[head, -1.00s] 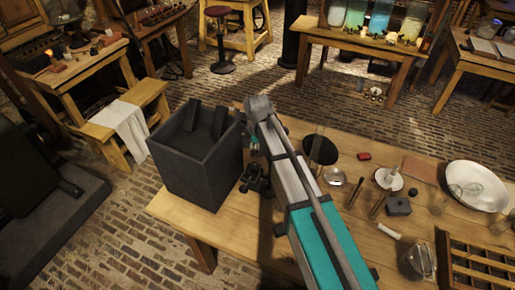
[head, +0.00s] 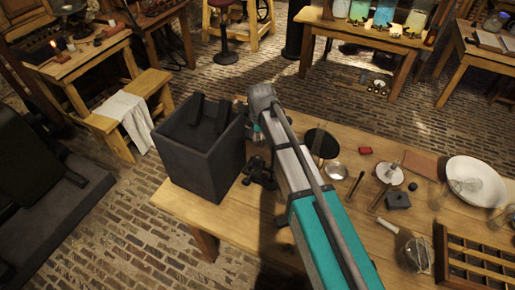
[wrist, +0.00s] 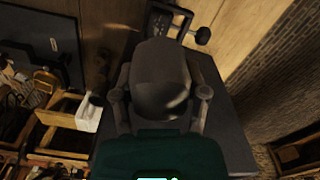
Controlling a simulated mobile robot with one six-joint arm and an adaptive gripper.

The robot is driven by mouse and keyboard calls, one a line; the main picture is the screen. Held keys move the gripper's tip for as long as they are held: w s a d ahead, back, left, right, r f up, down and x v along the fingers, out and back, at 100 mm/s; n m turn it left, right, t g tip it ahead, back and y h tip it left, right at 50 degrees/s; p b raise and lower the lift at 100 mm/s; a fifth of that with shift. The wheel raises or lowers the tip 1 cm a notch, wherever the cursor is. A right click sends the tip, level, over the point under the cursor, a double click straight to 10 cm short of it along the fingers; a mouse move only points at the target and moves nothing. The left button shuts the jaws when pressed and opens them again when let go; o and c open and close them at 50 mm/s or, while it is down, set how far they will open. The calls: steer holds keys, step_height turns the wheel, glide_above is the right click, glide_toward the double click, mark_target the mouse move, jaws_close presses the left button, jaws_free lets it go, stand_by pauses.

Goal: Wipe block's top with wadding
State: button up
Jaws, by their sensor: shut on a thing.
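My gripper (wrist: 161,98) is shut around a grey rounded lump (wrist: 162,75) that fills the space between its fingers in the wrist view. I cannot tell for sure that this lump is the wadding. In the head view the gripper is mostly hidden by my arm, close to the right wall of a large dark open box (head: 195,165). A small dark block (head: 397,200) sits on the wooden table (head: 340,215), to the right of my arm. Its top is uncovered, and my gripper is well away from it.
A black clamp-like piece (head: 258,172) stands beside the box. A black disc (head: 322,143), a shallow metal dish (head: 336,172), a white bowl (head: 476,181) and a slatted wooden tray (head: 480,258) are on the table. A white cloth (head: 128,115) hangs over a bench at left.

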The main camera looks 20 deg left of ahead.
steer(key=shift+w+d+f+b, duration=0.1)
steer(key=shift+d+f+b, duration=0.2)
steer(key=shift+d+f, duration=0.1)
steer(key=shift+d+f+b, duration=0.2)
steer(key=shift+b, duration=0.1)
